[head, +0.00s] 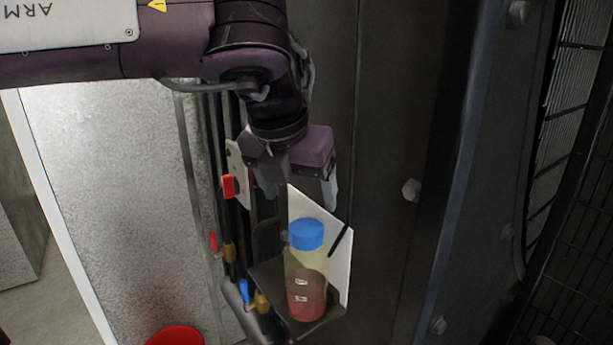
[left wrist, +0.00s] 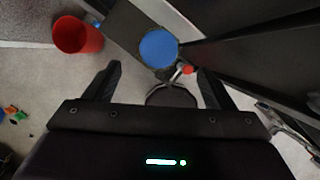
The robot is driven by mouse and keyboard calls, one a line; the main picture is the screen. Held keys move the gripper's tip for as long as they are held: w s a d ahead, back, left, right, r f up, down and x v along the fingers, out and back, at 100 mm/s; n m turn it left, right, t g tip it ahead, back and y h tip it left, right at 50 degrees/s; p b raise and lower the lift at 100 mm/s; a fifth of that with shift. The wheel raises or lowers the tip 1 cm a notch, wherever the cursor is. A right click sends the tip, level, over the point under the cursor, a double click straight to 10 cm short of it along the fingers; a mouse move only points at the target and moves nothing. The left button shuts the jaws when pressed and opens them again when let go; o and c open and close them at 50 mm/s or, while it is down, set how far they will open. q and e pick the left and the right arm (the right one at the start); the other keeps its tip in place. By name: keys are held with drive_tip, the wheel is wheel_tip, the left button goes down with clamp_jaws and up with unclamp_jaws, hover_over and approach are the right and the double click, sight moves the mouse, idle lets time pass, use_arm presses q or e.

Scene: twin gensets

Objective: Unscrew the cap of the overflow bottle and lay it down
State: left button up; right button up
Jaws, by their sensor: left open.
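The overflow bottle (head: 306,282) stands upright on a small dark bracket shelf (head: 328,320). It is translucent, with reddish liquid in its lower part. Its blue cap (head: 306,234) sits on top of the bottle; the cap also shows from above in the left wrist view (left wrist: 159,48). My left gripper (head: 301,192) is open and empty above the bottle, pointing down. In the left wrist view the cap lies ahead of the space between the fingers (left wrist: 158,82), apart from both. My right gripper is not in view.
A white plate (head: 339,262) stands behind the bottle. Pipes with red and blue valve handles (head: 229,187) run close on the left. A red bucket (head: 176,336) stands on the floor, also in the left wrist view (left wrist: 78,36). A dark panel (head: 400,120) rises at the right.

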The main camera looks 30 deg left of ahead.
sight(307, 226)
use_arm(q)
drive_tip(key=x, duration=0.6)
drive_tip(key=shift+f+p, duration=0.35)
drive_tip(key=shift+w+a+f, duration=0.1)
drive_tip(key=shift+w+f, duration=0.05)
drive_tip(key=shift+f, duration=0.3)
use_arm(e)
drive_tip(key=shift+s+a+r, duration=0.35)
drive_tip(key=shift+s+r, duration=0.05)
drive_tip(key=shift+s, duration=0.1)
use_arm(q)
drive_tip(key=c, duration=1)
drive_tip(key=n+y, duration=0.1)
drive_tip(key=n, duration=0.1)
drive_tip(key=n+p, duration=0.1)
drive_tip(key=n, duration=0.1)
drive_tip(key=shift+w+r+n+g+y, duration=0.2)
drive_tip(key=shift+n+g+y, duration=0.1)
drive_tip(key=shift+y, duration=0.1)
drive_tip(key=shift+c, duration=0.3)
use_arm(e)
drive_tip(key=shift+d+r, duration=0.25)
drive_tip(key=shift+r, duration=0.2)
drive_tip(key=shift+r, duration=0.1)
